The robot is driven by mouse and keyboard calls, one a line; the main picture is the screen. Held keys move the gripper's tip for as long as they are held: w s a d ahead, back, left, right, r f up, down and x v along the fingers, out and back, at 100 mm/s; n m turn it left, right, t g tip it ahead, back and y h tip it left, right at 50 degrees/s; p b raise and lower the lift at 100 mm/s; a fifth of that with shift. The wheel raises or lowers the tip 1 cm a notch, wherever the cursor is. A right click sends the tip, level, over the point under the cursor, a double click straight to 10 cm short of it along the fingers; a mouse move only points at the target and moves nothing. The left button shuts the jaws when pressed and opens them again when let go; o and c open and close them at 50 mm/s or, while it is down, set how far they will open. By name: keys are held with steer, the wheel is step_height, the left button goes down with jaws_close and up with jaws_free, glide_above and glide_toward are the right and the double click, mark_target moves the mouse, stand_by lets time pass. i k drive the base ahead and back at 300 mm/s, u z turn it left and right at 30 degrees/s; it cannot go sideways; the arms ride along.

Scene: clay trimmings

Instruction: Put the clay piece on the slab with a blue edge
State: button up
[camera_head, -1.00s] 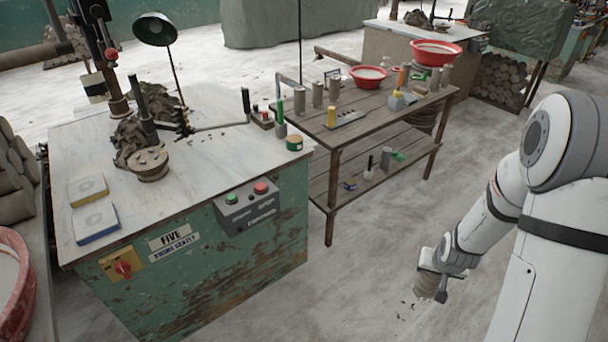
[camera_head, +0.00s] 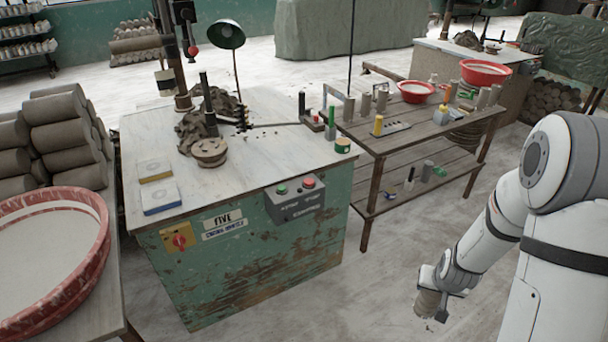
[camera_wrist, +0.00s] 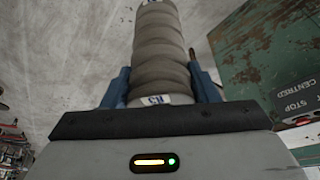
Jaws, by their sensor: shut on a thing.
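My gripper (camera_wrist: 161,92) is shut on a grey, ridged clay piece (camera_wrist: 158,45), its blue fingers on either side of it. A small label with blue marks shows at the near end of the clay piece. In the head view, my gripper (camera_head: 440,284) is low at the right, and the clay piece (camera_head: 427,304) hangs below it over the floor. The slab with a blue edge (camera_head: 161,200) lies on the white top of the green bench, at its left front. It is well apart from my gripper.
A slab with a yellow edge (camera_head: 155,170) lies just behind the blue-edged one. A round clay-coloured disc (camera_head: 209,152) and a heap of trimmings stand behind. A control box (camera_head: 295,202) is on the bench front. A wooden table (camera_head: 425,145) stands right; a red basin (camera_head: 50,260) left.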

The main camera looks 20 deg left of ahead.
mark_target(158, 194)
steer(key=u, duration=1.1)
steer(key=i, duration=0.3)
steer(key=u, duration=0.75)
steer(key=i, duration=0.75)
steer(key=z, duration=0.2)
steer(key=k, duration=0.95)
steer(key=u, duration=0.15)
steer(key=i, duration=0.95)
steer(key=z, duration=0.05)
